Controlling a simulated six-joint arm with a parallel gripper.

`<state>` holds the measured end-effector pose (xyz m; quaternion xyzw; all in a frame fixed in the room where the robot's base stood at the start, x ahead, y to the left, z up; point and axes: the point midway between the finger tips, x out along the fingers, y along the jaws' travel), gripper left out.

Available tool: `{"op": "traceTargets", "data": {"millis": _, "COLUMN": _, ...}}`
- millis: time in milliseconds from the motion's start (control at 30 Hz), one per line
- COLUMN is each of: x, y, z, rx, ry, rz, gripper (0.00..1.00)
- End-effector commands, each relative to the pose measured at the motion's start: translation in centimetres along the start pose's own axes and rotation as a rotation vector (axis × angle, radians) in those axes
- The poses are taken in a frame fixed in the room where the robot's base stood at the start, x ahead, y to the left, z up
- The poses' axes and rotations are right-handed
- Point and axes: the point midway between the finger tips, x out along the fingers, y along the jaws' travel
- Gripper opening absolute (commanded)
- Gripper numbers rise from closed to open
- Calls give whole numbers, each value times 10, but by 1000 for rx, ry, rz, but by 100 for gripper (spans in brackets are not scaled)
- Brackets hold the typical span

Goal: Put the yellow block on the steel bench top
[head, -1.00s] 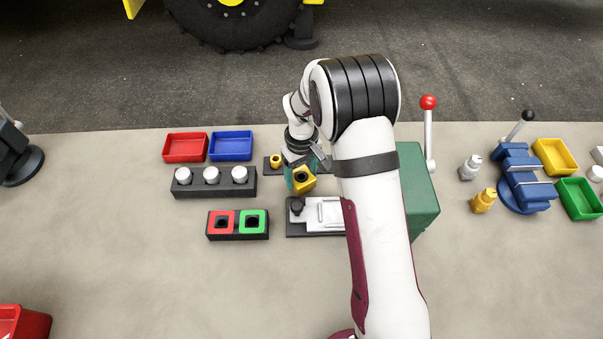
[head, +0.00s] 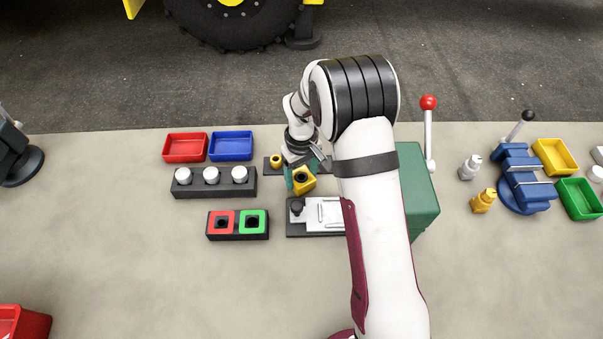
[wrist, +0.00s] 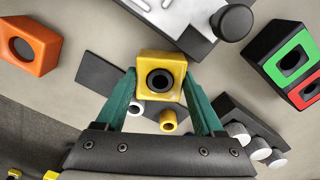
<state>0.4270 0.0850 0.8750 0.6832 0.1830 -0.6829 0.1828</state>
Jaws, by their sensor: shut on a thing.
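The yellow block (head: 304,182) has a round black hole in its face. It is in my gripper (head: 300,175), above the bench near the middle of the head view. In the wrist view the yellow block (wrist: 147,92) sits between the two green fingers of my gripper (wrist: 161,88), which are shut on its sides. The steel bench top (head: 130,250) is the broad grey-beige surface under everything. I cannot tell the exact gap between the block and what lies below it. My arm hides part of the bench to the right.
Below the block lies a dark plate (wrist: 102,80) with a small yellow ring (head: 275,161). A clamp fixture (head: 318,216) stands in front. A red-green button box (head: 238,236) and a black rack (head: 214,186) with white knobs stand left.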

Motion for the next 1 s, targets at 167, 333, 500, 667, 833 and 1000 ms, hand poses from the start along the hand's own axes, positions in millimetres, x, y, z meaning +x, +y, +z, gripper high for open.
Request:
{"op": "traceTargets", "data": {"millis": 167, "x": 2, "y": 0, "z": 0, "rx": 0, "ry": 1, "rz": 0, "gripper": 16}}
{"op": "traceTargets", "data": {"millis": 333, "x": 2, "y": 0, "z": 0, "rx": 0, "ry": 1, "rz": 0, "gripper": 99}}
{"op": "traceTargets", "data": {"millis": 500, "x": 2, "y": 0, "z": 0, "rx": 0, "ry": 0, "rz": 0, "gripper": 100}}
{"op": "traceTargets", "data": {"millis": 667, "x": -8, "y": 0, "z": -1, "rx": -1, "ry": 2, "rz": 1, "gripper": 100}}
{"op": "traceTargets", "data": {"millis": 833, "x": -32, "y": 0, "z": -1, "rx": 0, "ry": 3, "rz": 1, "gripper": 100}}
{"op": "traceTargets", "data": {"millis": 1000, "x": -56, "y": 0, "z": -1, "rx": -1, "ry": 3, "rz": 1, "gripper": 100}}
